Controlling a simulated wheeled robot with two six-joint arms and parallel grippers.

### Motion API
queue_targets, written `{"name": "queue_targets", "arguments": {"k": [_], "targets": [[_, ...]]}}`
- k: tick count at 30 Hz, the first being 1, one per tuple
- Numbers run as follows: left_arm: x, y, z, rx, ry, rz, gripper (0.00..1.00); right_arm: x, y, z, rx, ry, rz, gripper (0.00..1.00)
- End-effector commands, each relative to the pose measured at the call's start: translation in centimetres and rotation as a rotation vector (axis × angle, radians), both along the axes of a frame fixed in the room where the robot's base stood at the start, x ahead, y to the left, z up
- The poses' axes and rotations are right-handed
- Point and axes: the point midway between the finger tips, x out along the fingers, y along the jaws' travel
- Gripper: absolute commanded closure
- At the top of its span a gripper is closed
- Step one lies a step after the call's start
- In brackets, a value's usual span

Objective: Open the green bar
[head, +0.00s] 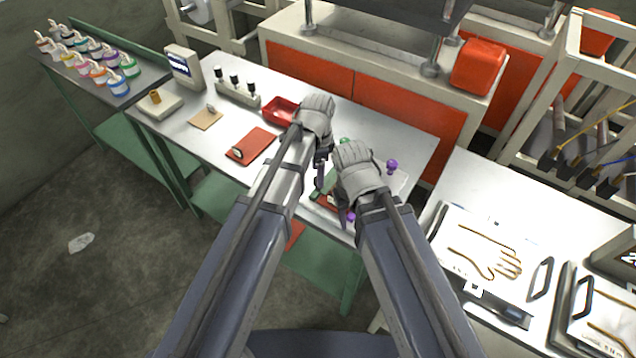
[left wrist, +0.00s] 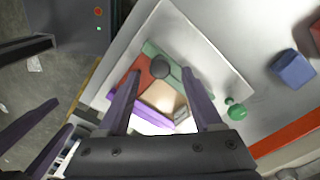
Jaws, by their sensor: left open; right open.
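In the left wrist view, a green bar (left wrist: 165,58) lies along the upper edge of a small frame on a pale plate (left wrist: 205,50). A purple bar (left wrist: 122,101) runs along the frame's lower left side. A round green knob (left wrist: 236,111) stands to the right. In the head view, part of the green bar (head: 319,192) shows between my arms, mostly hidden. My left gripper (head: 321,172) is open above the frame; its fingers also show in the left wrist view (left wrist: 162,92). My right gripper (head: 342,212) is open, close by at the near side.
Purple knobs (head: 392,166) stand on the plate. A red tray (head: 280,111) and a red mat (head: 251,146) lie on the steel table to the left. A white board with a glove outline (head: 486,252) lies on the right table. A dark grey round thing (left wrist: 160,72) covers part of the frame.

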Motion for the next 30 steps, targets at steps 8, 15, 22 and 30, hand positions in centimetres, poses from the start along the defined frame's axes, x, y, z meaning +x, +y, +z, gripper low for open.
{"name": "queue_targets", "arguments": {"k": [8,15,22,30], "targets": [[0.0,0.0,-3.0,0.000,0.000,0.000,0.33,0.0,0.0,-3.0,0.000,0.000,-0.001,0.50],[0.0,0.0,-3.0,0.000,0.000,0.000,0.33,0.0,0.0,-3.0,0.000,0.000,-0.001,0.50],[0.0,0.0,-3.0,0.000,0.000,0.000,0.52,0.0,0.0,-3.0,0.000,0.000,-0.001,0.50],[0.0,0.0,-3.0,0.000,0.000,0.000,0.83,0.0,0.0,-3.0,0.000,0.000,-0.001,0.50]]}}
